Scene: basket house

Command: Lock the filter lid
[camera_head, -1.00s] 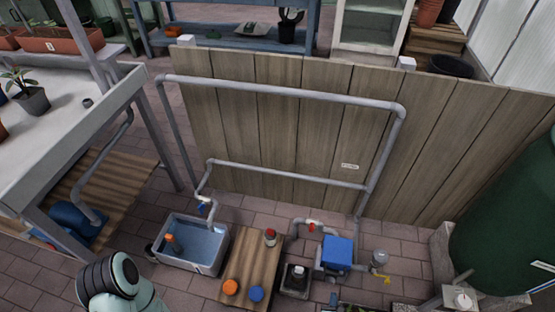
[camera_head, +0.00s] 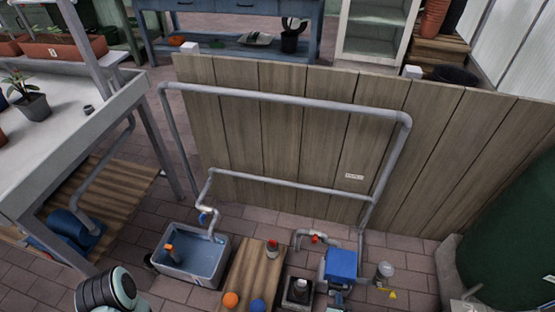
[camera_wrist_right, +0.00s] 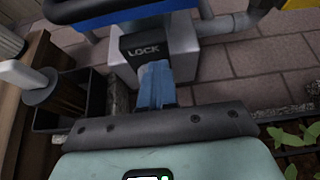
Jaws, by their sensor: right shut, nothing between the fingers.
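The filter is a box with a blue lid (camera_head: 342,262) on the pipework at lower right in the head view. In the right wrist view the blue lid edge (camera_wrist_right: 100,10) crosses the top. Below it is a dark latch piece marked LOCK (camera_wrist_right: 143,49) on the pale grey filter body (camera_wrist_right: 190,55). My right gripper (camera_wrist_right: 156,84) is shut and empty, its blue fingers in front of the lower part of the latch. Whether they touch it I cannot tell. My left gripper is out of view.
A water-filled grey tub (camera_head: 215,268), a wooden board (camera_head: 262,268) with orange and blue caps, and a dark square container (camera_head: 298,290) stand left of the filter. A plank wall (camera_head: 300,140) with pipes is behind. A planted bed (camera_wrist_right: 295,135) is at lower right in the wrist view.

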